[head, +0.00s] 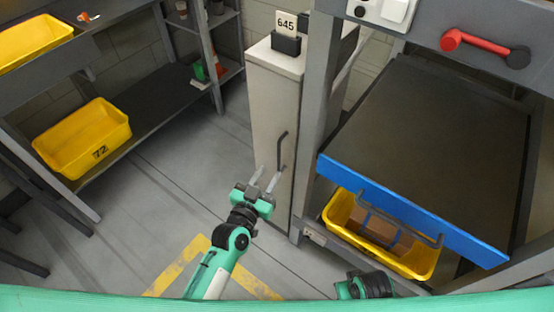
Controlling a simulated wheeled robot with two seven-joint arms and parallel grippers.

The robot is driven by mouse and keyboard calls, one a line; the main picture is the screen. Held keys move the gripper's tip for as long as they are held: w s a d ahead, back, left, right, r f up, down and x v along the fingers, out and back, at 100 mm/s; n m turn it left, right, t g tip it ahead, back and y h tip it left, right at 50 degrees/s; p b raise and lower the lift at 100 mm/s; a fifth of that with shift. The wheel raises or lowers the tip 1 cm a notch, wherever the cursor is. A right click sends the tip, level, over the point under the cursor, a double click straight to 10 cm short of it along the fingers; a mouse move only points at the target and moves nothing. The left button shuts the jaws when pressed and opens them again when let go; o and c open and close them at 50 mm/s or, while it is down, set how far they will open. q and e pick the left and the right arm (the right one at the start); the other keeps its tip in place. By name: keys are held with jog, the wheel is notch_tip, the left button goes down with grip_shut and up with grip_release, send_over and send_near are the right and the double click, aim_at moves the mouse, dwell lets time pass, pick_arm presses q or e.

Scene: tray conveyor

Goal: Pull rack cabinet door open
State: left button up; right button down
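The narrow beige cabinet (262,100) stands in the middle of the head view, beside the grey rack post. Its front door (265,135) looks closed and has a dark vertical bar handle (283,150) near the right side. My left gripper (267,174) is in front of the lower door, its two pale fingers apart and pointing toward the door. The fingertips are near the handle's lower end; I see nothing between them, and cannot tell whether they touch the door. A green and black part of my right arm shows at the bottom edge, but no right gripper fingers are visible.
A grey rack with a blue-fronted tray (405,205) stands right of the cabinet, a yellow bin (418,263) holding brown boxes below it. A black holder (286,44) with a "645" card sits on the cabinet. Left shelves hold yellow bins (82,137). The floor between is clear.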

aim_at(278, 157)
pick_arm(q)
jog(key=x, duration=0.6)
jog(key=shift+w+d, duration=0.1)
jog(key=shift+w, duration=0.2)
grip_shut()
